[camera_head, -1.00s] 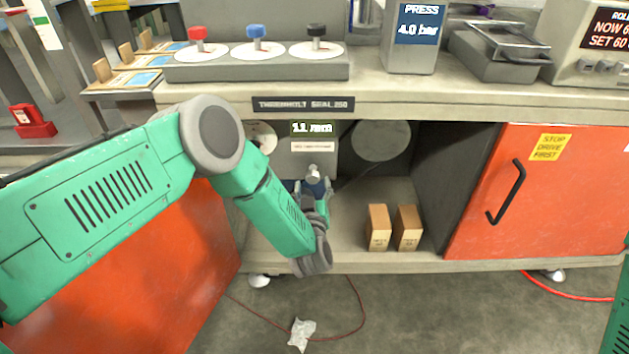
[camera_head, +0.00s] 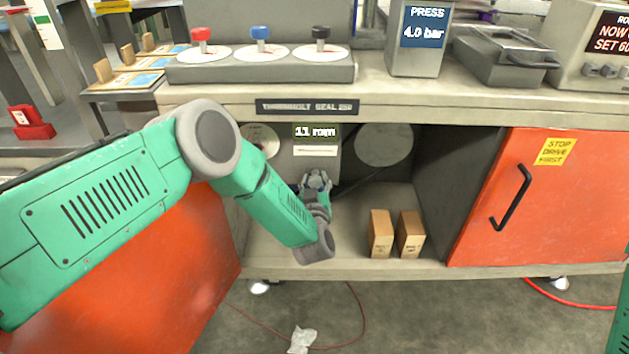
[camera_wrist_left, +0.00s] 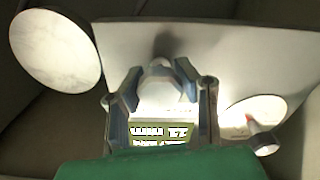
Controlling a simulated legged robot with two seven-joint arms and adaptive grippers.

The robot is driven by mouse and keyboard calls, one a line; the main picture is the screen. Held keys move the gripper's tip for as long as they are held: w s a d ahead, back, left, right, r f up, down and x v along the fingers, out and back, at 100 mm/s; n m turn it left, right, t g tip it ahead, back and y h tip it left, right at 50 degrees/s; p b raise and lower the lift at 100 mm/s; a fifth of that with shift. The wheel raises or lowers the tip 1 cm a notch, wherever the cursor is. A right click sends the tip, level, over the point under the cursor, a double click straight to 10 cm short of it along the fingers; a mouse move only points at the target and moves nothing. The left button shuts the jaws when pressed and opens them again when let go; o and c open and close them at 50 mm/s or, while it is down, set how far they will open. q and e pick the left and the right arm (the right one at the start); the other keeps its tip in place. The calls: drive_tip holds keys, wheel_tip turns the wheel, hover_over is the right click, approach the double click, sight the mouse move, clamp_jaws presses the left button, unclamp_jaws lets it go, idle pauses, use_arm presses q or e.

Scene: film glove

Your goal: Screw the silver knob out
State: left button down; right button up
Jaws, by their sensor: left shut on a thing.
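The silver knob (camera_wrist_left: 160,84) sits on the front of the grey gauge unit (camera_wrist_left: 215,55), inside the open cabinet bay. My left gripper (camera_wrist_left: 160,83) is shut on it, one finger on each side, in the left wrist view. In the head view my left gripper (camera_head: 316,180) reaches into the bay and covers the knob. Above it is a lit readout in mm (camera_head: 316,131), which also shows upside down in the wrist view (camera_wrist_left: 158,134). My right gripper is out of sight.
A white dial (camera_head: 262,138) is left of the readout and a pale disc (camera_head: 384,144) right of it. Two brown boxes (camera_head: 381,234) stand on the bay floor, right of my gripper. An orange door (camera_head: 555,200) bounds the right side. The worktop (camera_head: 420,95) overhangs the bay.

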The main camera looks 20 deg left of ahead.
use_arm(q)
drive_tip(key=shift+n, duration=0.4)
drive_tip(key=n, duration=0.2)
drive_tip(key=shift+a+f+n, duration=0.1)
drive_tip(key=shift+n, duration=0.3)
drive_tip(key=n, duration=0.5)
drive_tip(key=shift+b, duration=0.3)
drive_tip(key=n+b, duration=0.1)
drive_tip(key=n, duration=0.4)
drive_tip(key=shift+s+f, duration=0.1)
drive_tip(key=shift+n+b, duration=0.5)
drive_tip(key=shift+n, duration=1.6)
drive_tip(key=c, duration=1.1)
unclamp_jaws()
drive_tip(key=shift+f, duration=0.1)
